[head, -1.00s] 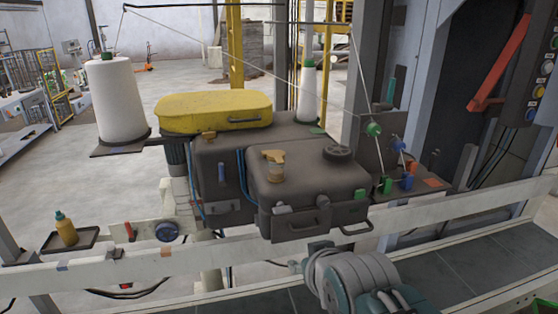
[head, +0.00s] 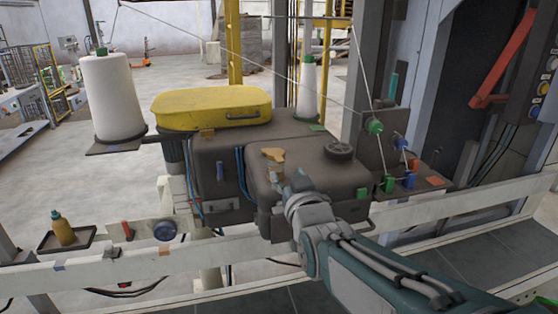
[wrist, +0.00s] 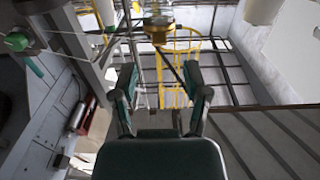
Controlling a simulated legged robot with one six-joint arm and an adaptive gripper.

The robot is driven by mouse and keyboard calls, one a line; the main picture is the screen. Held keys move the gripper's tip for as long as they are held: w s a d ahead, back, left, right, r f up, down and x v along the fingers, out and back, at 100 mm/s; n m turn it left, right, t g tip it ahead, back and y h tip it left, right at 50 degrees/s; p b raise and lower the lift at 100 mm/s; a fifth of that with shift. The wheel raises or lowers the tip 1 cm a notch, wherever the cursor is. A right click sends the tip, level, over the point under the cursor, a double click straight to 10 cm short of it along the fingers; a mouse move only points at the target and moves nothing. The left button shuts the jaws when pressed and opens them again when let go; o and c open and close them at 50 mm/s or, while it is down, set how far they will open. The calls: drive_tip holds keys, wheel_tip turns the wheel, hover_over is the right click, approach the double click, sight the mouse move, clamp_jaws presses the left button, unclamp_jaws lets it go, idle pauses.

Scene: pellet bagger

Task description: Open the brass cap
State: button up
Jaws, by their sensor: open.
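The brass cap (head: 273,154) sits on a short clear neck on top of the dark brown machine housing (head: 320,165). In the wrist view a brass-coloured piece that looks like this cap (wrist: 157,27) shows at the top centre, beyond the fingertips. My gripper (wrist: 160,76) is open and empty, its two fingers apart and pointing towards that piece. In the head view my gripper (head: 284,184) is just below and in front of the cap, partly hidden by my own wrist. I see no contact with the cap. My arm hides part of the housing front.
A black handwheel (head: 339,150) stands right of the cap. A yellow cover (head: 212,107) lies behind. White thread cones (head: 112,98) stand at left and back, with thread strung overhead. A pale rail (head: 440,208) crosses in front. Oil bottle (head: 63,226) sits on a left tray.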

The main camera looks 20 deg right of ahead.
sight(281, 162)
drive_tip(key=w, duration=0.7)
drive_tip(key=shift+s, duration=0.15)
clamp_jaws()
